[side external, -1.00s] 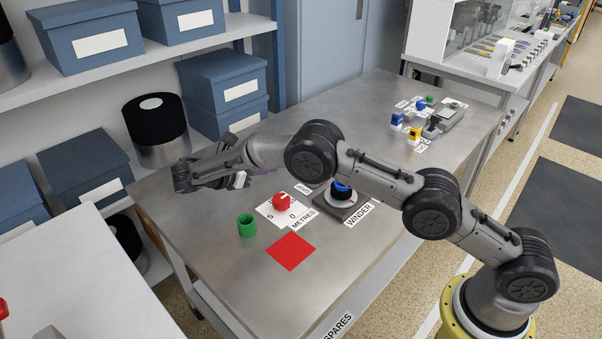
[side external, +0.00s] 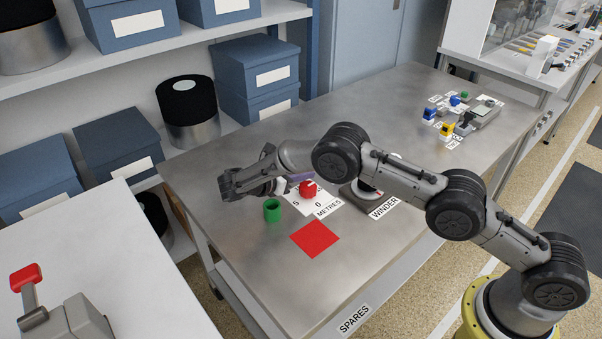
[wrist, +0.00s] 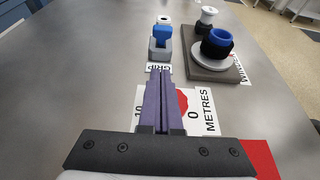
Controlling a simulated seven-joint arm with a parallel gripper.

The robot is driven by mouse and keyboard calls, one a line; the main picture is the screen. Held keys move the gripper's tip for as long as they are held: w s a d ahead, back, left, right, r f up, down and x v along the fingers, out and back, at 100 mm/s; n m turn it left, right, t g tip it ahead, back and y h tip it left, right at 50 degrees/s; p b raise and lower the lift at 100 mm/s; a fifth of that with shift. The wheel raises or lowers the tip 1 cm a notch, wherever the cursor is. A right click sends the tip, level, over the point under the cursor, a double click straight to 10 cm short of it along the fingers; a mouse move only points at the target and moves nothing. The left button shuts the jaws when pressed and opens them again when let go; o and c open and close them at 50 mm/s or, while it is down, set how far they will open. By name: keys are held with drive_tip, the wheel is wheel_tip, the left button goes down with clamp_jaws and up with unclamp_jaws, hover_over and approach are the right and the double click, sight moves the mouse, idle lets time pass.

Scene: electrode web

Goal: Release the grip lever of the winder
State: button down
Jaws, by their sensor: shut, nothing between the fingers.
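In the wrist view the grip lever (wrist: 162,36) is a blue handle on a grey block, with a GRIP label (wrist: 158,69) in front of it. The winder (wrist: 212,62) stands to its right: a dark plate with a white disc and a black and blue ring. In the side view the winder (side external: 362,196) is partly behind my arm, and I cannot make out the grip lever there. My gripper (wrist: 160,72) is shut and empty. Its purple fingers point at the lever block, with their tips just short of the GRIP label in the picture.
A red dial (side external: 308,189) sits on the METRES card (side external: 325,204), beside my fingers. A green cup (side external: 272,211) and a red square (side external: 315,239) are nearer the front. Small blue and yellow items (side external: 446,128) stand at the far end. A red-knobbed lever (side external: 25,277) is on the white bench.

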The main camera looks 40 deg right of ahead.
drive_tip(key=x, duration=0.5)
drive_tip(key=shift+d, duration=0.2)
drive_tip(key=d, duration=0.1)
drive_tip(key=d+r, duration=0.1)
drive_tip(key=d, duration=0.1)
drive_tip(key=shift+d+r, duration=0.2)
drive_tip(key=shift+d, duration=0.35)
drive_tip(key=shift+d+r+y, duration=0.1)
drive_tip(key=shift+r+y, duration=0.1)
drive_tip(key=shift+y, duration=0.1)
